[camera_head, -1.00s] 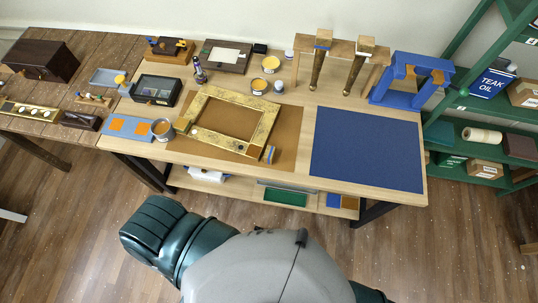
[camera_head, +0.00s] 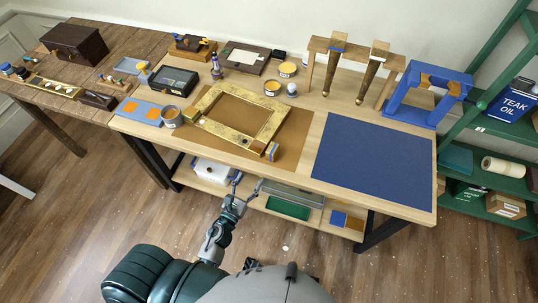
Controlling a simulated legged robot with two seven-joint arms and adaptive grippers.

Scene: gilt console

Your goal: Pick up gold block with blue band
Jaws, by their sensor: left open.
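A small gold block with a blue band (camera_head: 272,151) stands at the front right corner of the gilt frame (camera_head: 211,128) on the workbench. Whether it touches the frame is hard to tell. My left gripper (camera_head: 248,183) is open and empty, its fingers spread. It is in front of the bench's front edge and appears below the bench top, to the lower left of the block. My right gripper is out of view.
A blue mat (camera_head: 372,155) covers the bench's right part. Two gilt legs, one with a blue band (camera_head: 338,46), hang on a wooden rack (camera_head: 310,70). A blue stand (camera_head: 400,107) is at right. A lower shelf (camera_head: 210,184) holds trays.

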